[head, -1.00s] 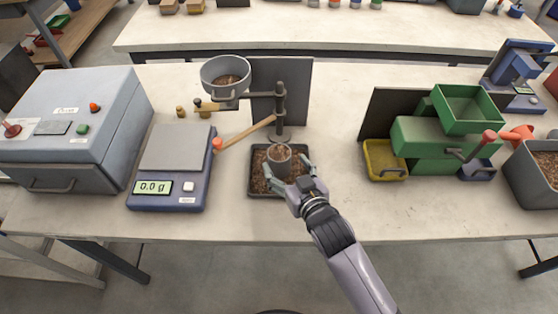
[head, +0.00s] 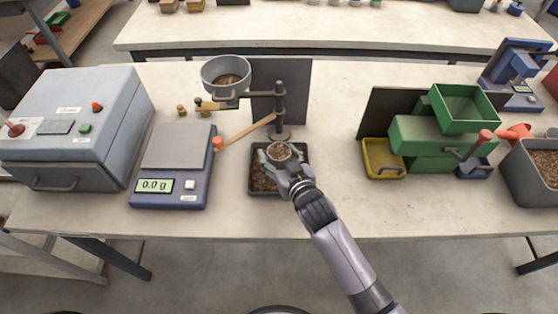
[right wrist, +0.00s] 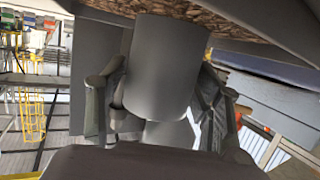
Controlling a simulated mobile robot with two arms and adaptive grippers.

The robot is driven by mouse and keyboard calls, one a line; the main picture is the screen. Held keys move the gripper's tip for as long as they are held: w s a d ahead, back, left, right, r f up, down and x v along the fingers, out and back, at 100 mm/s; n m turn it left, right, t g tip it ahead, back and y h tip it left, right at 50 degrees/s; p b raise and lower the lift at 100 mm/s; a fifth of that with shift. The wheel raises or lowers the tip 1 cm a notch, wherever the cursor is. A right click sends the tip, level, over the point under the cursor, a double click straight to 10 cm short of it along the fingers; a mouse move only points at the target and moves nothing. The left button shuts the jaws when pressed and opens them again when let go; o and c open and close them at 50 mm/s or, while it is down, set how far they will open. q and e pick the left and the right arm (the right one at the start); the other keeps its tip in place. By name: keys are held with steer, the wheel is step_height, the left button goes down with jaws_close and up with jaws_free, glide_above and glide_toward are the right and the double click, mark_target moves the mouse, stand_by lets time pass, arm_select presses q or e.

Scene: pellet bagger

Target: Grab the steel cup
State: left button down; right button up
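The steel cup (head: 279,152), full of brown pellets, stands upright in the dark tray (head: 252,187) below the hopper. My right gripper (head: 281,155) reaches in from the front, its fingers on both sides of the cup. The fingers look open, with small gaps beside the rim. In the right wrist view the grey cup (right wrist: 160,65) fills the middle between the two fingers; contact is hard to judge there. The gripper hides the cup's lower front in the head view. My left gripper is not in view.
A hopper pan (head: 226,78) on a stand (head: 280,105) is just behind the tray. A scale (head: 171,170) reading 0.0 g and a grey sealer box (head: 75,120) stand left. Green bins (head: 430,135) stand right. The table between tray and bins is clear.

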steer(key=c, duration=1.1)
steer(key=shift+o, duration=0.2)
steer(key=shift+r, duration=0.1)
